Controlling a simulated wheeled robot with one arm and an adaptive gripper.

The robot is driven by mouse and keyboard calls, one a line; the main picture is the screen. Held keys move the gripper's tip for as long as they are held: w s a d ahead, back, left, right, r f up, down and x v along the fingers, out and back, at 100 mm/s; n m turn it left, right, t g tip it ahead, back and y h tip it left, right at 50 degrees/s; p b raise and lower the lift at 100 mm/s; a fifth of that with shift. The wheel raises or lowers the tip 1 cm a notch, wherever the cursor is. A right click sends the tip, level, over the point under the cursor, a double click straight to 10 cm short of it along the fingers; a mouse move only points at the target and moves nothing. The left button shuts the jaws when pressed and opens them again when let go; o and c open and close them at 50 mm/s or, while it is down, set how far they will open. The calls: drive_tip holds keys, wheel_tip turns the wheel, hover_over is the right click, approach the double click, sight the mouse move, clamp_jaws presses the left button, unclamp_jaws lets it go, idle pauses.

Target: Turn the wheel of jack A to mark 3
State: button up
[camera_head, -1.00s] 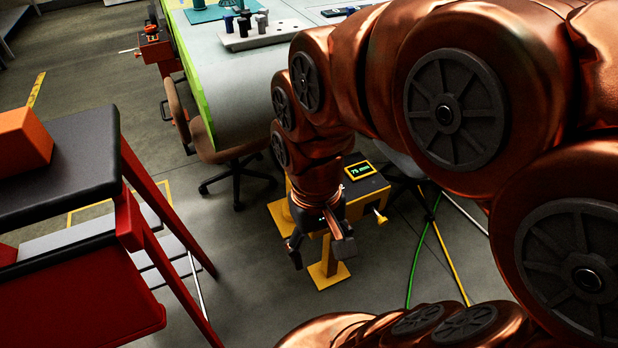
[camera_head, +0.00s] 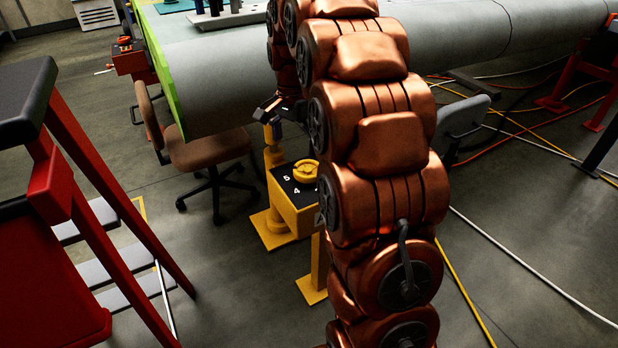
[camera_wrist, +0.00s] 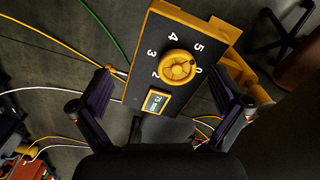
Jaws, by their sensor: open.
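The jack is a yellow box (camera_head: 290,207) on a yellow stand in the head view. A letter that looks like A shows on its side, partly behind my arm. Its round yellow wheel (camera_head: 306,170) sits on the dark top plate. In the wrist view the wheel (camera_wrist: 177,67) is centred, with white marks 0, 2, 3, 4 and 5 around it. A small display (camera_wrist: 155,102) reads about 75 mm. I cannot tell which mark the wheel points to. My gripper (camera_wrist: 164,73) is open and empty, its fingers either side of the wheel, apart from it.
A grey wing (camera_head: 215,85) with a green edge lies behind the jack. A brown chair (camera_head: 208,150) stands left of it, a grey chair (camera_head: 462,117) right. Red steps (camera_head: 100,190) fill the left. Cables (camera_head: 530,255) cross the floor. Another, red jack (camera_head: 130,55) is farther back.

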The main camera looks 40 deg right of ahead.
sight(309, 167)
drive_tip(key=w+d+f+m+b, duration=0.1)
drive_tip(key=w+d+f, duration=0.1)
drive_tip(key=w+d+f+m+b, duration=0.1)
drive_tip(key=d+f, duration=0.1)
drive_tip(key=d, duration=0.1)
drive_tip(key=w+d+f+m+b, duration=0.1)
drive_tip(key=w+d+f, duration=0.1)
drive_tip(key=shift+w+d+f+m+b, duration=0.3)
drive_tip(key=shift+d+f+m, duration=0.05)
drive_tip(key=shift+d+m, duration=0.05)
drive_tip(key=shift+f+b, duration=0.35)
drive_tip(key=shift+f, duration=3.55)
drive_tip(key=c, duration=0.9)
drive_tip(key=shift+r, duration=0.1)
